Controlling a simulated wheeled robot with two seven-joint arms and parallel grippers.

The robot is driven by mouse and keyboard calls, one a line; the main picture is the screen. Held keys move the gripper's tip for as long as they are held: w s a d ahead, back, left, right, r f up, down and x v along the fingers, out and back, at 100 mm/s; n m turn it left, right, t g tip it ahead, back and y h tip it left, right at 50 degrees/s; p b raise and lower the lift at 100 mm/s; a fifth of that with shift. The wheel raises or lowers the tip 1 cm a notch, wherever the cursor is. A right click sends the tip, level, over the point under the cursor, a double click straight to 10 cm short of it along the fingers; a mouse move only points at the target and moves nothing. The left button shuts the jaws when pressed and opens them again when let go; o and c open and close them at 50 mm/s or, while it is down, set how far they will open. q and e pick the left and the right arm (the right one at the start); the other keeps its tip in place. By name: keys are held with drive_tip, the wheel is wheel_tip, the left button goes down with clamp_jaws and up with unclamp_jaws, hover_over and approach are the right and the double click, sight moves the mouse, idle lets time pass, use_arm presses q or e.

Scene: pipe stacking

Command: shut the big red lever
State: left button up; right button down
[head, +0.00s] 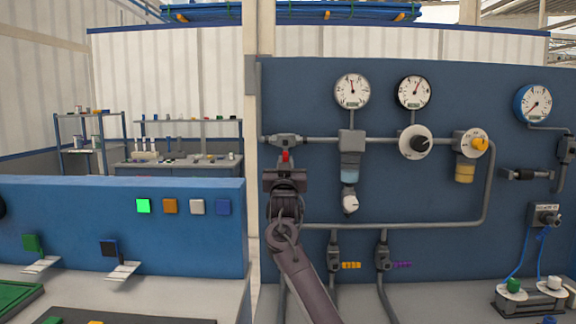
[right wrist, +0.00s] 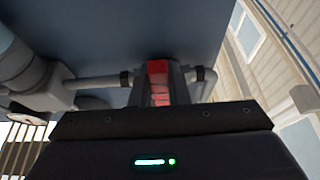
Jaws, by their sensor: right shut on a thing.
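The red lever (head: 285,156) is on the grey pipe at the left part of the blue panel. Only a small red piece of it shows above my right gripper (head: 284,165). My right gripper is shut on the lever, and my arm rises to it from below. In the right wrist view the red lever (right wrist: 158,70) shows between the fingers, with the pipe running to both sides behind it. My gripper body hides most of the lever, so its angle is hard to tell. My left gripper is not in view.
A filter unit with a blue bowl (head: 350,168) hangs close to the right of my gripper. Two gauges (head: 352,91) (head: 414,92) sit above it. A lower pipe (head: 430,226) crosses the panel. A low blue panel with coloured buttons (head: 170,206) stands to the left.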

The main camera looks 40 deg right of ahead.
idle(0.5)
drive_tip(key=c, duration=1.4)
unclamp_jaws()
drive_tip(key=shift+a, duration=0.1)
